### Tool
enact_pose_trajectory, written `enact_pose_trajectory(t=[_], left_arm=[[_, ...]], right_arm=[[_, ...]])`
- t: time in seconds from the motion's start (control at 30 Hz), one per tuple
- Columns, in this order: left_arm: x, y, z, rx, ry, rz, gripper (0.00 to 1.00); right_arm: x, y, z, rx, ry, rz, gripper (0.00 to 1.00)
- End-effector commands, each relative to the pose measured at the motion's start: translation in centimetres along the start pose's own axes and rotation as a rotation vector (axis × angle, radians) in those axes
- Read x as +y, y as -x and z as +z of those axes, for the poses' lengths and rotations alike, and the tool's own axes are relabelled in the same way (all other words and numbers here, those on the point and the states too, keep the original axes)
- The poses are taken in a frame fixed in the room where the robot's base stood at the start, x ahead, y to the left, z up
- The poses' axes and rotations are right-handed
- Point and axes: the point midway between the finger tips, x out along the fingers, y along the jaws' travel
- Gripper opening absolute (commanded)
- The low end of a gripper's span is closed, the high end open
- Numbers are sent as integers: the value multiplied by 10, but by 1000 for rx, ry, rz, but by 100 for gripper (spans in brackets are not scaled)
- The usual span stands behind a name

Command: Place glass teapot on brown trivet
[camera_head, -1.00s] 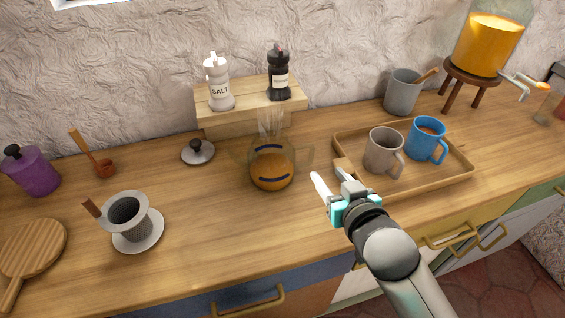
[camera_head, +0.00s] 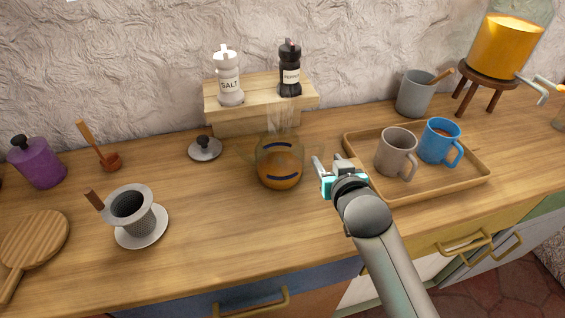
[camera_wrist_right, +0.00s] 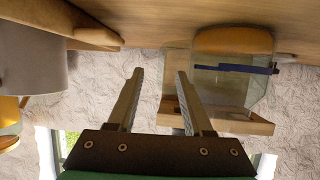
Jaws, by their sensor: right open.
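The glass teapot (camera_head: 280,167) stands upright on the wooden counter, clear-walled with amber liquid in its lower part and blue marks. It also shows at the right of the upside-down right wrist view (camera_wrist_right: 232,75). My right gripper (camera_head: 328,164) is open and empty, just right of the teapot and apart from it. Its two fingers (camera_wrist_right: 158,74) point toward the wall, with the teapot outside them. A round brown wooden board with a handle (camera_head: 35,240) lies at the front left; I cannot tell whether it is the trivet. My left gripper is out of view.
A wooden tray (camera_head: 440,192) with a grey mug (camera_head: 396,152) and blue mug (camera_head: 438,142) is right of my gripper. A wooden riser (camera_head: 262,117) with shakers stands behind the teapot. A black-knobbed lid (camera_head: 205,149) and metal filter (camera_head: 132,215) are left. The front-centre counter is clear.

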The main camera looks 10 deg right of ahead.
Motion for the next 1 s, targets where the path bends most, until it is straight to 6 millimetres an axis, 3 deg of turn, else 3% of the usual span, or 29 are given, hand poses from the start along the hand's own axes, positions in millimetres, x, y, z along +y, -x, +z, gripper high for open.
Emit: enact_pose_trajectory(t=[0.17,0.5,0.8,1.0], left_arm=[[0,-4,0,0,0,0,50],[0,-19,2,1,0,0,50],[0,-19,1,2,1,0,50],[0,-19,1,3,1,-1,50]], right_arm=[[-1,-10,2,1,1,0,51],[-2,-51,6,1,1,0,51],[-3,-54,5,0,1,0,51],[-3,-54,5,0,0,0,29]])
